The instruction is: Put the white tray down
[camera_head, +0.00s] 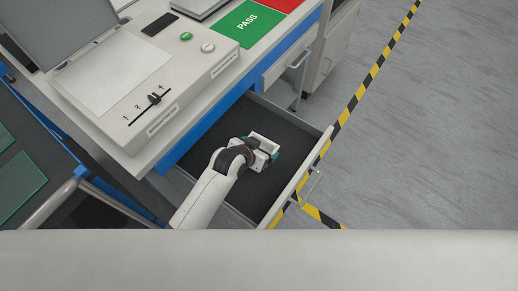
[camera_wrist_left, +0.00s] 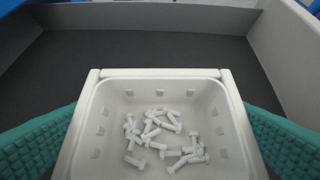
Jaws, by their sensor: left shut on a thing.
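The white tray (camera_wrist_left: 170,95) fills the lower middle of the left wrist view and holds several small white bolts (camera_wrist_left: 165,135). My left gripper (camera_wrist_left: 160,140) has its green padded fingers on the tray's left and right sides and is shut on it. In the head view the left gripper (camera_head: 262,152) is over the open drawer (camera_head: 215,125), and part of the tray (camera_head: 265,139) shows at the gripper. The drawer has a dark floor and pale walls. I cannot tell whether the tray touches the drawer floor. My right gripper is not in view.
A workbench above the drawer carries a grey device with a slider (camera_head: 154,98), a green PASS mat (camera_head: 240,24) and a red mat (camera_head: 275,3). The drawer's front wall (camera_head: 303,178) stands right of the gripper. The drawer floor beyond the tray is clear.

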